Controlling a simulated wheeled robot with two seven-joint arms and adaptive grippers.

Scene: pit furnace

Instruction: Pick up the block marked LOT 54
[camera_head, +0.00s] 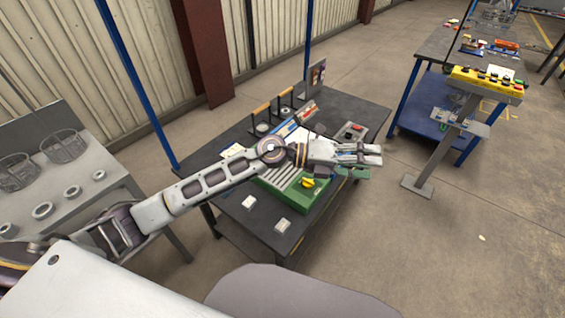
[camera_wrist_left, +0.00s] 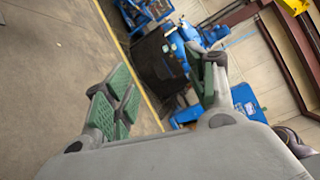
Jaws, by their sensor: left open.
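Two small pale blocks lie on the near part of the dark table, one at the left (camera_head: 249,202) and one nearer the front edge (camera_head: 282,225). Any marking on them is too small to read, so I cannot tell which is LOT 54. My left gripper (camera_head: 374,154) is open and is held above the table's right side, beyond and to the right of both blocks. In the left wrist view, its green-padded fingers (camera_wrist_left: 168,85) stand apart with nothing between them. My right gripper is not in view.
A green fixture with a yellow knob (camera_head: 308,183) stands on the dark table (camera_head: 352,108) under my left arm. Wooden-handled tools (camera_head: 262,110) stand behind. A grey bench with wire baskets (camera_head: 62,147) is at left, and a yellow control panel (camera_head: 485,83) at right.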

